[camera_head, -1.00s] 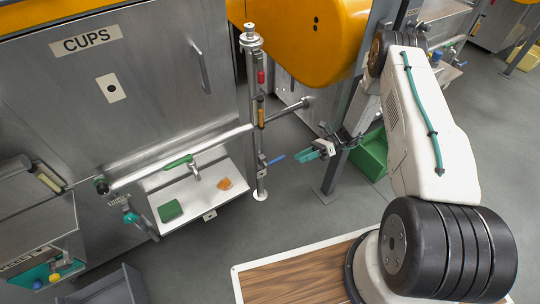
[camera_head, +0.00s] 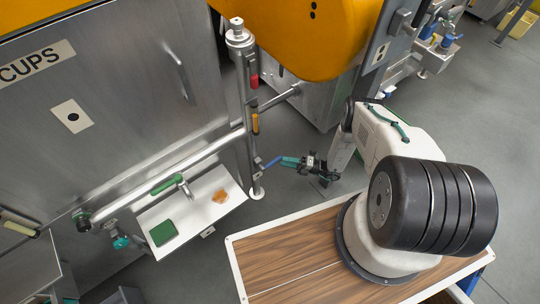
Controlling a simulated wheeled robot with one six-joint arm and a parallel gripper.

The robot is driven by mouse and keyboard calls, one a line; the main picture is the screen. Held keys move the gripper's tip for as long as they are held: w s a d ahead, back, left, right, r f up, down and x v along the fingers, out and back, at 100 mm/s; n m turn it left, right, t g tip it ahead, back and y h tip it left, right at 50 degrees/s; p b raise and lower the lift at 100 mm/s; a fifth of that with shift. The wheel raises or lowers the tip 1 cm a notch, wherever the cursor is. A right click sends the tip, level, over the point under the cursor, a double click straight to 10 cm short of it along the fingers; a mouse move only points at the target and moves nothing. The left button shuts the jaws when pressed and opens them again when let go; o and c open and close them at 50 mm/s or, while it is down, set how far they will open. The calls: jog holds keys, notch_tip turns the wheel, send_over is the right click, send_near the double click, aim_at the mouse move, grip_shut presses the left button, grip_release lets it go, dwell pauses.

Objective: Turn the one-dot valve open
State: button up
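A green valve handle (camera_head: 165,185) lies along the horizontal pipe over the white tray. A plate with one dot (camera_head: 73,117) is on the steel CUPS cabinet, and one with two dots (camera_head: 379,55) is on the machine post. No dot mark shows on the valves themselves.
The vertical pipe (camera_head: 242,100) also carries red and yellow parts. The white tray (camera_head: 215,180) holds a green block (camera_head: 163,233) and an orange piece (camera_head: 220,196). A teal-handled fitting (camera_head: 121,241) is at lower left. Grey floor is open below the gripper.

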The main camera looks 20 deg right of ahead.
aim_at(272, 163)
jog(key=x, duration=0.7)
jog(key=shift+a, duration=0.25)
jog(key=shift+r, duration=0.1)
grip_shut()
